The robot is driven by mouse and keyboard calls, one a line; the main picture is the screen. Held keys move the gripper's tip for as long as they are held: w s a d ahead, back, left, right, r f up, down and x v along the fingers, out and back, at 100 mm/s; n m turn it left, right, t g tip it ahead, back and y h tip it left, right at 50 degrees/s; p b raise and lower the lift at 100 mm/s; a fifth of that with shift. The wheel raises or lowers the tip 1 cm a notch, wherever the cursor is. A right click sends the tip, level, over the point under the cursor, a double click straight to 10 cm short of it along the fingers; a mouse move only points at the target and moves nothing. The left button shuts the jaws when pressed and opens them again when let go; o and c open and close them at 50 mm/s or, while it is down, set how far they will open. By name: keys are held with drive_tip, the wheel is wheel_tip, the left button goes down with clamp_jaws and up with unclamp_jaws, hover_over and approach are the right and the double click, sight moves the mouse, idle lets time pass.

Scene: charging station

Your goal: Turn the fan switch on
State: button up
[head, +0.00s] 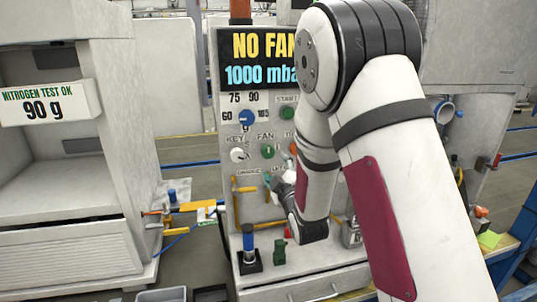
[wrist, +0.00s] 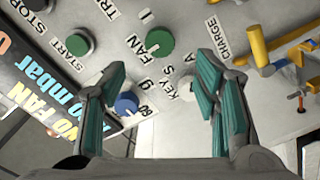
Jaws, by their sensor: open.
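The fan switch (head: 267,151) is a round green knob under the word FAN on the panel. It shows at the top centre of the wrist view (wrist: 159,40), just beyond my fingertips, beside its FAN label. In the head view my gripper (head: 276,181) is just below the fan switch, partly hidden by my wrist.
The white key knob (wrist: 190,83) and blue dial (wrist: 127,103) lie close to my fingers. The green start button (head: 288,112) is up to the right. Yellow handles (wrist: 270,50) stick out from the panel. The display (head: 262,58) reads NO FAN and 1000 mba, partly covered.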

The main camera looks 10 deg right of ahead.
sight(268, 153)
drive_tip(key=w, duration=1.1)
drive_tip(key=shift+w, duration=0.25)
drive_tip(key=c, duration=1.2)
